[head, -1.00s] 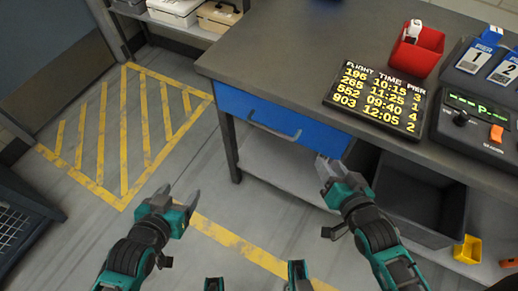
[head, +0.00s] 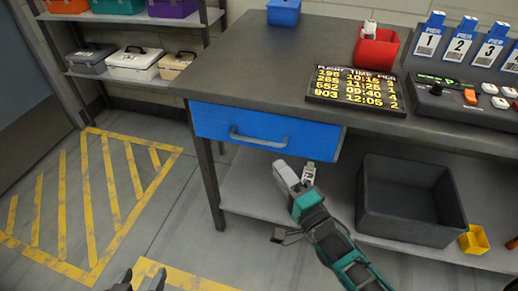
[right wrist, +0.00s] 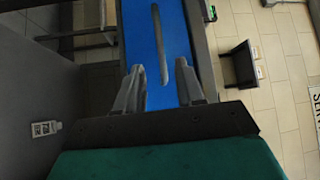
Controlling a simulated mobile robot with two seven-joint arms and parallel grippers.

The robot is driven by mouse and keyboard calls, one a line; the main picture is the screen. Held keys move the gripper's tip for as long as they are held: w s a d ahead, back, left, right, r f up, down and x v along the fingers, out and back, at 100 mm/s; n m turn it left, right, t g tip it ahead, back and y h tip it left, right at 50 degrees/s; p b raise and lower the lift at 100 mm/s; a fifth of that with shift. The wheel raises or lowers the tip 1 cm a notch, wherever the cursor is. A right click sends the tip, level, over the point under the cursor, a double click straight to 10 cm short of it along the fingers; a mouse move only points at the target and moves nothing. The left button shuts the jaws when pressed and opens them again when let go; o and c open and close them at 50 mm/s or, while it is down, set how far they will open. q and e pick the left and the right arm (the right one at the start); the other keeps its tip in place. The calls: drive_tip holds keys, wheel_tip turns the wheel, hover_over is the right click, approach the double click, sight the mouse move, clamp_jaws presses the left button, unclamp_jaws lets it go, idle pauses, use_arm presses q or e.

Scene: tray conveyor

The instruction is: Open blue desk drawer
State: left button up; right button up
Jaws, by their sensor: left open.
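The blue desk drawer (head: 270,131) is shut under the left part of the grey desk top. Its grey bar handle (head: 258,138) runs across the front. My right gripper (head: 295,172) is open and empty, just below and in front of the drawer's right half. In the right wrist view, the blue drawer front (right wrist: 180,40) and the handle (right wrist: 160,45) lie ahead, with the handle in line with the gap between the open fingers (right wrist: 160,75), apart from them. My left gripper (head: 141,280) is open at the bottom edge, well away from the drawer; only its fingertips show.
The desk top (head: 270,60) carries a red bin (head: 376,50), a blue box (head: 284,12), a flight board (head: 355,88) and a control panel. A dark grey bin (head: 410,200) and a yellow bin (head: 474,240) stand below. Floor left of the desk is clear.

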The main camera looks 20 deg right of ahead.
drive_tip(key=r+b, duration=0.1)
drive_tip(key=b, duration=0.1)
hover_over(263, 148)
drive_tip(key=s+a, duration=0.2)
drive_tip(key=s, duration=0.3)
drive_tip(key=shift+w+r, duration=0.15)
drive_tip(key=shift+w, duration=0.3)
clamp_jaws()
